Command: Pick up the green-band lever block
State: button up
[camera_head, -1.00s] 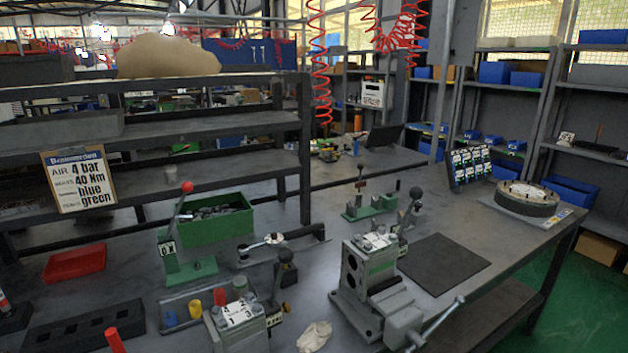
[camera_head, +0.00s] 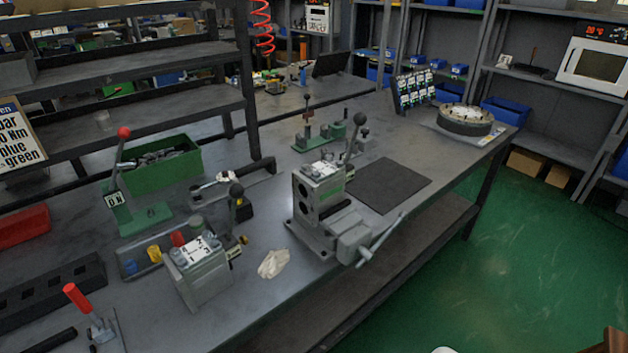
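Two grey valve blocks with black-knobbed levers stand on the grey bench. One block (camera_head: 205,268), with a white numbered label on top, stands at the front left; its lever (camera_head: 236,205) rises behind it. The other block (camera_head: 320,186) sits in a grey vise (camera_head: 345,238) near the bench's front edge. A green strip shows on its side, and a black-knobbed lever (camera_head: 357,130) rises behind it. Band colours are too small to tell surely which is the green-band block. My gripper is not in view.
A green bin (camera_head: 165,190) of parts, a red-knobbed lever stand (camera_head: 122,175) and a red tray (camera_head: 22,222) stand at left. A white cloth (camera_head: 272,263) lies between the blocks. A black mat (camera_head: 390,185) is bare. Green floor (camera_head: 520,260) is open at right.

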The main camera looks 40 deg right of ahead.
aim_at(311, 198)
jog(key=k+l, duration=0.15)
jog(key=l, duration=0.25)
jog(key=k+l, duration=0.1)
jog(key=l, duration=0.35)
jog(key=k+l, duration=0.15)
jog(key=l, duration=0.25)
jog(key=u, duration=0.05)
